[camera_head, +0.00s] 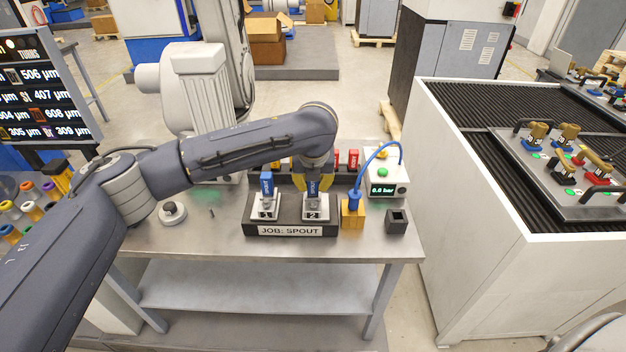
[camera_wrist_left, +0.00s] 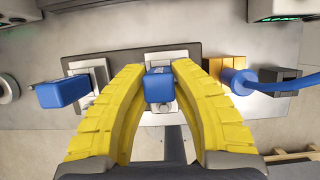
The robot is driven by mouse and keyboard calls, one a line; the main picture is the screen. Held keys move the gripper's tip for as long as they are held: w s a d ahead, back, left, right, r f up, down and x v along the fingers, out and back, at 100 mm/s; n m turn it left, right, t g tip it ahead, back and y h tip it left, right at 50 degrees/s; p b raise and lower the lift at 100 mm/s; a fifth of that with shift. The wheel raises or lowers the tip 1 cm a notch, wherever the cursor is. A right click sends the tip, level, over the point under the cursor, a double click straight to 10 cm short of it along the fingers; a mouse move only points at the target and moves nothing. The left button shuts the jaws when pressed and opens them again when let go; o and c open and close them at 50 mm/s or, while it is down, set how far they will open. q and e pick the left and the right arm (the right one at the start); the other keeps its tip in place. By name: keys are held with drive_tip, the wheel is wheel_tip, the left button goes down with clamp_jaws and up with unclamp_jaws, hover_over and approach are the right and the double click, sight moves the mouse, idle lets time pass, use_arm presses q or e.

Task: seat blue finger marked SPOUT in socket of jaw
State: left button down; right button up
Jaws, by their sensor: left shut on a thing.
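My left gripper (camera_head: 313,180), with yellow fingers, is over the right-hand jaw, marked 2 (camera_head: 316,213). It is shut on a blue finger (camera_head: 313,188), which points down at that jaw. In the left wrist view the blue finger (camera_wrist_left: 158,86) shows between the yellow fingers (camera_wrist_left: 160,75), over the pale jaw plate. Whether its lower end is inside the socket is hidden. A second blue finger (camera_head: 266,184) stands in the left-hand jaw, marked 1 (camera_head: 264,212); it also shows in the left wrist view (camera_wrist_left: 62,92). My right gripper is not in view.
The black fixture base (camera_head: 248,229) carries a sign reading JOB: SPOUT (camera_head: 290,231). To its right are a brass block (camera_head: 352,215) with a blue hose, a gauge box (camera_head: 386,178) and a small dark block (camera_head: 397,222). Red pieces stand behind. The table front is clear.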

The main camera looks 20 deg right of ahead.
use_arm(q)
drive_tip(key=c, duration=1.1)
unclamp_jaws()
drive_tip(key=v, duration=1.2)
drive_tip(key=shift+w, duration=0.1)
